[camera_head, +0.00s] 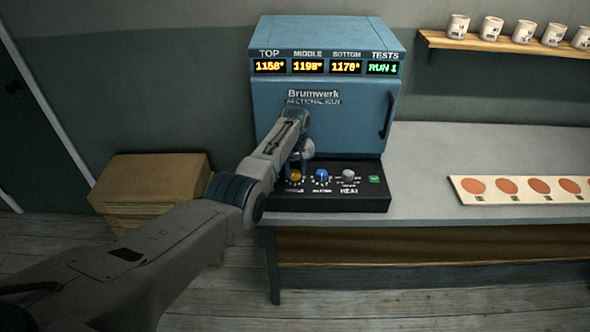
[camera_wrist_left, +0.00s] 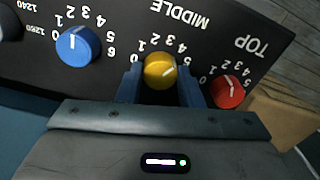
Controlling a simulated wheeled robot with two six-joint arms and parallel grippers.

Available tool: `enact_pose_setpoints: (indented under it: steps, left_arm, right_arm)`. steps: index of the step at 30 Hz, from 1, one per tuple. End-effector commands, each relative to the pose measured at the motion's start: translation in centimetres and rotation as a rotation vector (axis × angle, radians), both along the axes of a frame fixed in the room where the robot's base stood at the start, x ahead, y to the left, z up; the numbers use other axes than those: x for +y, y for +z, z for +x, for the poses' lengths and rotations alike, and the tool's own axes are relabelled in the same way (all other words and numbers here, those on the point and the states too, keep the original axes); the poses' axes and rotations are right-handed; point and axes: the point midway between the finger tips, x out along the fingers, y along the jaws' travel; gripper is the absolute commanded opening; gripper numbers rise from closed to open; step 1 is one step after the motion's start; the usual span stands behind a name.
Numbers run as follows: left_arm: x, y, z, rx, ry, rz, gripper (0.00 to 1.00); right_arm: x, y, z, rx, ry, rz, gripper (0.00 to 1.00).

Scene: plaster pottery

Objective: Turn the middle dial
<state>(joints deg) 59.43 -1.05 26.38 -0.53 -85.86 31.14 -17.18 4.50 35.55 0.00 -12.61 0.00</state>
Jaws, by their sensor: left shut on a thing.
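The middle dial is a yellow knob (camera_wrist_left: 160,71) on a black control panel, beside the printed word MIDDLE in the left wrist view. It also shows as a small yellow knob (camera_head: 296,175) in the head view. My left gripper (camera_wrist_left: 160,88) has one blue finger on each side of this knob and is shut on it. In the head view my left gripper (camera_head: 298,162) reaches down to the panel from above. The knob's white mark points toward the high-number side of its scale. The red top dial (camera_wrist_left: 228,92) partly shows beside the right finger. My right gripper is out of view.
A blue dial (camera_head: 321,175), grey heat dial (camera_head: 348,174) and green button (camera_head: 374,179) sit right of the yellow knob. The blue kiln (camera_head: 340,125) stands behind, showing 1198 under MIDDLE and RUN 1. A disc board (camera_head: 520,190) lies on the table (camera_head: 440,160).

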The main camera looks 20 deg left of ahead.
Motion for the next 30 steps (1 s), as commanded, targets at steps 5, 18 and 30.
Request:
enact_pose_setpoints:
  steps: [5, 18, 30]
  left_arm:
    - [0.0, 0.2, 0.2, -0.005, 0.0, 0.001, 0.11]
    - [0.0, 0.1, 0.1, -0.002, -0.001, 0.0, 0.55]
    - [0.0, 4.4, 0.2, -0.007, -0.002, 0.0, 0.55]
  right_arm:
    - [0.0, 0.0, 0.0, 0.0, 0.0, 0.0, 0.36]
    - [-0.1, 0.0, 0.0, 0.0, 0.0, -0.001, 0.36]
    - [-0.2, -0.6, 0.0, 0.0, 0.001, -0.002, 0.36]
